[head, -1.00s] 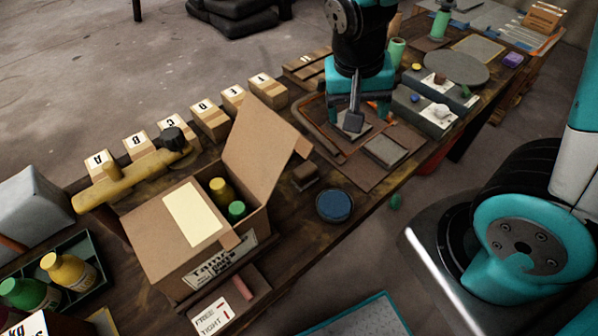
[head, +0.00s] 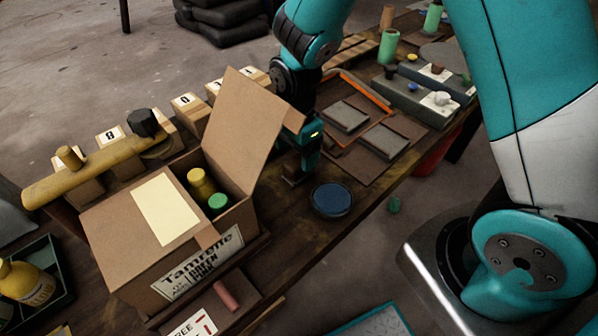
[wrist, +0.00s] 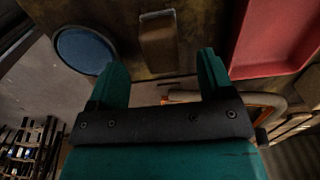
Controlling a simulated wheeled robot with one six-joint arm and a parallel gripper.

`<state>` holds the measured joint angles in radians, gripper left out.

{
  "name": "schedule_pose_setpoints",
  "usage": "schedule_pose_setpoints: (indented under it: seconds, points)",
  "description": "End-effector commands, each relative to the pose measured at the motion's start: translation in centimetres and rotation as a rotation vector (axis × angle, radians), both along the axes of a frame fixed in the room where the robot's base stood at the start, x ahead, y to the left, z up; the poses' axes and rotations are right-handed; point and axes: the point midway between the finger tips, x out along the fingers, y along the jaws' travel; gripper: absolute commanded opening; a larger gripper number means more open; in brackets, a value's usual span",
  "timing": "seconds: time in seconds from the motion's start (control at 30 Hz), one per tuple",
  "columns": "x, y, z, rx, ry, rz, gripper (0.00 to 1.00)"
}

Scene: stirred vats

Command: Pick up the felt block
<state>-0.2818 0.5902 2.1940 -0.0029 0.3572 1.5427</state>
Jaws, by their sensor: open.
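The felt block appears to be the small dark brown block (head: 291,178) on the table between the cardboard box and the blue round dish. In the wrist view the brown block (wrist: 158,42) lies ahead of the fingertips, lined up with the gap between them. My gripper (head: 308,168) is low over the table beside the block in the head view and partly covers it. In the wrist view my gripper (wrist: 162,64) is open, with two green fingers apart and nothing between them.
The blue round dish (head: 331,200) is close on the right; it also shows in the wrist view (wrist: 84,50). The open cardboard box (head: 120,240) holds yellow and green bottles, and its raised flap (head: 240,130) stands close left. A red tray-like surface (wrist: 270,35) is at the wrist view's upper right.

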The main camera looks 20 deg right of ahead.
Motion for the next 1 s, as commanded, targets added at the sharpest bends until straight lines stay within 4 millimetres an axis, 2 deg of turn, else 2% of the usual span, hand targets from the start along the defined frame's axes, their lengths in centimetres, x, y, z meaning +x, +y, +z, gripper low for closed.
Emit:
schedule_pose_setpoints:
  seconds: [0.4,0.7,0.93,1.0]
  points:
    - [0.2,-0.4,-5.6,-0.003,0.001,0.003,0.74]
    - [0.3,-0.5,-6.0,-0.003,-0.001,0.003,0.74]
    - [0.3,-0.5,-6.0,-0.003,-0.001,0.003,0.22]
    - [0.3,-0.5,-6.0,-0.003,-0.001,0.003,0.19]
